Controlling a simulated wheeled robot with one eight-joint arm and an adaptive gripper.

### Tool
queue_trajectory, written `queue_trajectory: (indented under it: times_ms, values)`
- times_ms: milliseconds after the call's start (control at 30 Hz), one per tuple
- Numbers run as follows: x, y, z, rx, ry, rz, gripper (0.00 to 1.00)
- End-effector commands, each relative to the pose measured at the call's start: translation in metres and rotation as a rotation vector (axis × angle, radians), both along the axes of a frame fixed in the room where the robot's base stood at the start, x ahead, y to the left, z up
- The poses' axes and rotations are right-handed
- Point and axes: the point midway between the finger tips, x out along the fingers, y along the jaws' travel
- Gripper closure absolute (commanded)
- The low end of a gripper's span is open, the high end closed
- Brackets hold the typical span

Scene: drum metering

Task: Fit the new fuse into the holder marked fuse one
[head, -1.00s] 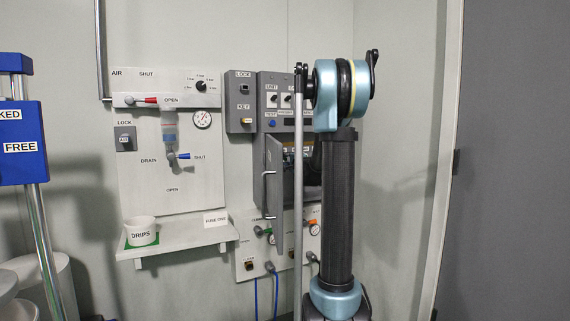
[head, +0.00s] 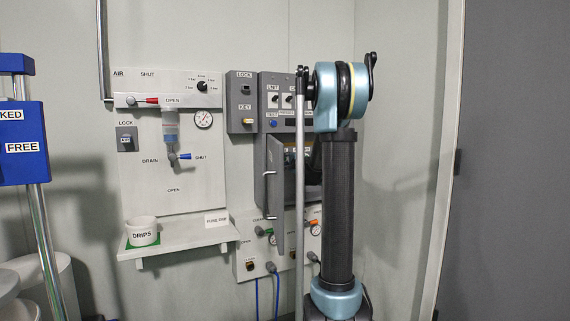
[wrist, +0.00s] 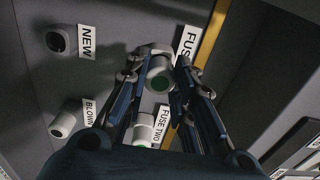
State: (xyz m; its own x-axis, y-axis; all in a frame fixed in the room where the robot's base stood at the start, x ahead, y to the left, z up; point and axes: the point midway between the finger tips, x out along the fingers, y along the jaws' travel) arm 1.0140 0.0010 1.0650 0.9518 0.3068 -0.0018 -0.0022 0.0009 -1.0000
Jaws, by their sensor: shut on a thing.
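In the wrist view my gripper (wrist: 161,66) is shut on a pale cylindrical fuse (wrist: 160,76) with a green end. A label beginning "FUS" (wrist: 187,41) is beside the fuse, its rest hidden behind a finger. Whether the fuse sits in a holder there, I cannot tell. The place marked "NEW" has a dark round socket (wrist: 61,40) that looks empty. By "BLOWN" is a pale cylinder (wrist: 64,123). In the head view the gripper is hidden.
The grey cabinet door (head: 275,190) stands open, with my arm close to its right. A yellow strip (wrist: 212,35) runs beside the partly hidden label. A shelf (head: 180,240) holds a white "DRIPS" cup (head: 142,232) and a "FUSE ONE" card (head: 216,220).

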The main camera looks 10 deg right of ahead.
Motion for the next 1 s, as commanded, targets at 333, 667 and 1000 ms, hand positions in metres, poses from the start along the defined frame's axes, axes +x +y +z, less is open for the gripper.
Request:
queue_trajectory:
  times_ms: [333,667,1000]
  values:
    - [0.007,0.002,0.000,0.000,0.000,0.000,1.00]
    - [0.013,0.004,0.000,0.000,0.000,0.000,1.00]
    - [0.014,0.005,0.000,0.000,0.000,0.000,0.53]
